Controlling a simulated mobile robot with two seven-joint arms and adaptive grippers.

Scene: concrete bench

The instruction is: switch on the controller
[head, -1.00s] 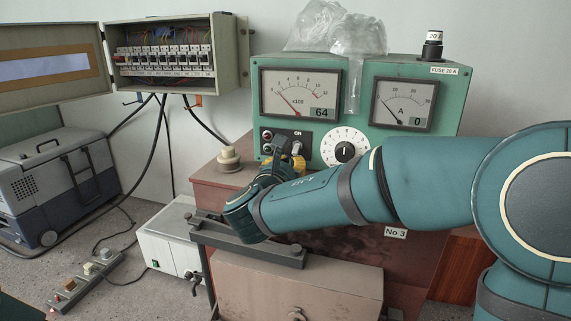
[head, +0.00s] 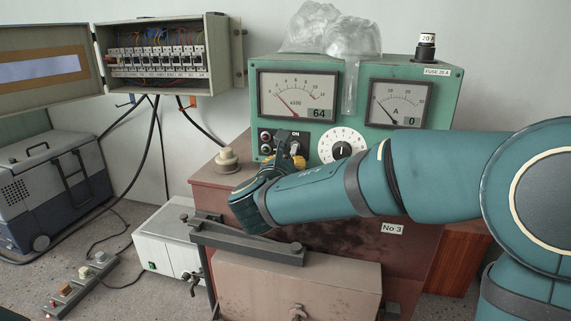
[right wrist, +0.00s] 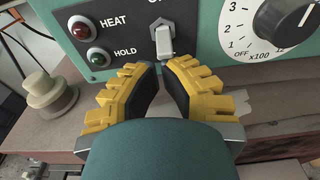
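The controller (head: 440,95) is a green box with two dial meters, standing on the brown cabinet. Its pale toggle switch (right wrist: 163,41) sits on a dark panel in the right wrist view, right of the HEAT and HOLD lamps. The lever appears to hang downward; in the head view an ON label (head: 296,134) sits above it. My right gripper (right wrist: 162,70), with yellow fingers and black pads, is just below the lever. A narrow gap shows between its fingertips, and nothing is held. Contact with the lever cannot be told. My left gripper is not in view.
A cream insulator-like knob (head: 227,160) stands left on the cabinet (head: 410,255). A dark bar (head: 245,243) lies in front. An open breaker box (head: 225,60) hangs on the wall.

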